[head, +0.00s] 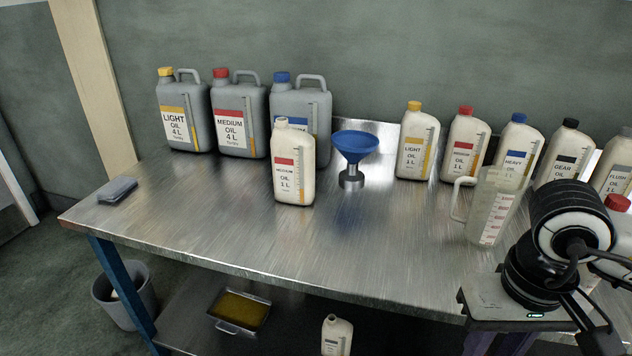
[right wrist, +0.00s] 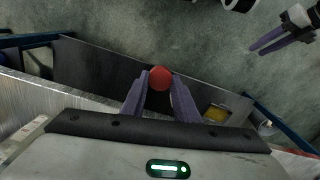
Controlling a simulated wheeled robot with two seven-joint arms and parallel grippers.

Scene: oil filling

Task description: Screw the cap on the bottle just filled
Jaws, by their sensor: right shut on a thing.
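An uncapped white 1 L medium oil bottle (head: 293,165) with a red label stands upright on the metal table, left of centre in the head view. My right gripper (right wrist: 160,80) is shut on a red cap (right wrist: 160,77), which shows between its purple fingertips in the right wrist view. In the head view the right gripper is at the lower right, in front of the table, well apart from the bottle; its fingertips and the cap are out of frame there. My left gripper (right wrist: 258,49) shows only in the right wrist view, at the upper right, with its fingers apart and empty.
A blue funnel (head: 355,145) stands in a metal holder right of the bottle. Grey cans (head: 240,135) stand behind. Capped bottles (head: 463,150) line the back right, with a clear jug (head: 491,205) before them. The table's (head: 350,240) front middle is clear.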

